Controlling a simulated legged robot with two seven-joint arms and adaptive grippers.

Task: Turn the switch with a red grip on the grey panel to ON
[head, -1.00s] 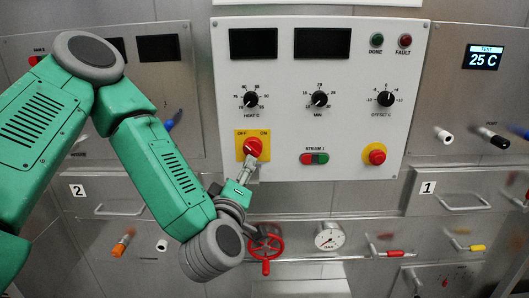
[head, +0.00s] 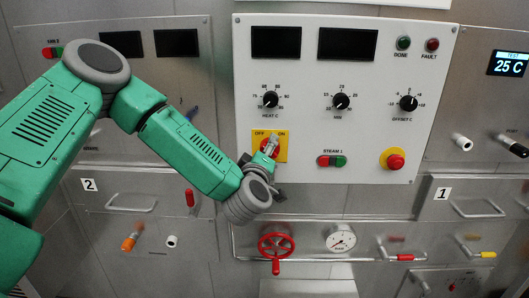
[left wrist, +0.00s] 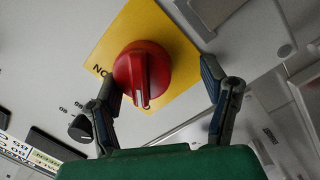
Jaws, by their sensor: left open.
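The switch with a red grip (head: 265,151) sits on a yellow plate (head: 257,137) marked OFF at left and ON at right, low on the light grey panel (head: 371,150). My left gripper (head: 271,145) is at the switch and partly covers it. In the left wrist view the open fingers (left wrist: 160,70) stand on either side of the red grip (left wrist: 150,66); the left finger is very close, and I cannot tell whether it touches. The grip's white mark points down in that view, away from the upside-down ON label at left. My right gripper is not in view.
A STEAM button pair (head: 331,160) and a red stop button (head: 394,161) are to the right of the switch. A dial (head: 270,100) is above it. A red valve wheel (head: 276,246) and gauge (head: 341,238) are below. Drawer handles project on both sides.

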